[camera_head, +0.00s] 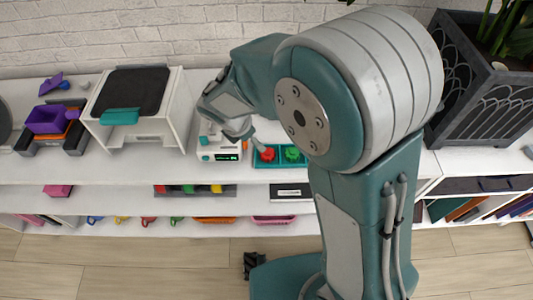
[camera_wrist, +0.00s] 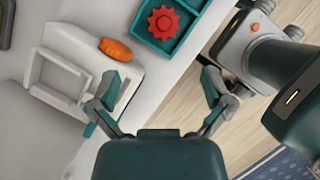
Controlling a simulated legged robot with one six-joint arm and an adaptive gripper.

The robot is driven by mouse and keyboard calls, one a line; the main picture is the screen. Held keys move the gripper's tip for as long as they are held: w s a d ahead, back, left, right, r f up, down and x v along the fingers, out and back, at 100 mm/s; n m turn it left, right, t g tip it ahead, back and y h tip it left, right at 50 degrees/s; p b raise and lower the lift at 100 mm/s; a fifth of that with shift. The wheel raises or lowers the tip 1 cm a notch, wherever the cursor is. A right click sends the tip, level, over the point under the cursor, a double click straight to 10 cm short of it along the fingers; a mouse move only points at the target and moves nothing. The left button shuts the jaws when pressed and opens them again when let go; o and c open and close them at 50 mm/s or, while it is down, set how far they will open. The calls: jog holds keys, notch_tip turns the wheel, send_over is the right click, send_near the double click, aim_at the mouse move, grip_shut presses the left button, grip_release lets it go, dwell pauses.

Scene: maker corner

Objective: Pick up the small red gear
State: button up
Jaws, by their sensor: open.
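The small red gear (camera_wrist: 163,22) lies in a compartment of a teal tray (camera_wrist: 188,10) at the top of the wrist view. In the head view the red gear (camera_head: 268,153) sits at the left of the tray, beside a green gear (camera_head: 291,153). My gripper (camera_wrist: 160,80) is open and empty, its two fingers spread wide. In the wrist view the gear shows beyond the fingertips, between their lines and apart from them. In the head view my arm hides the tray's right part.
A white device (camera_head: 220,153) with a green display stands just left of the tray; an orange oval part (camera_wrist: 115,49) lies at its edge. A white 3D-printer-like box (camera_head: 140,110) stands farther left. A dark planter (camera_head: 480,90) stands at the right. The shelf's front strip is clear.

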aim_at(267, 152)
jog(key=x, duration=0.5)
jog(key=shift+d+f, duration=0.25)
jog(key=shift+d, duration=0.25)
jog(key=x, duration=0.5)
jog(key=shift+a+f, duration=0.1)
jog(key=shift+a, duration=0.15)
jog(key=shift+d, duration=0.1)
jog(key=c, duration=0.9)
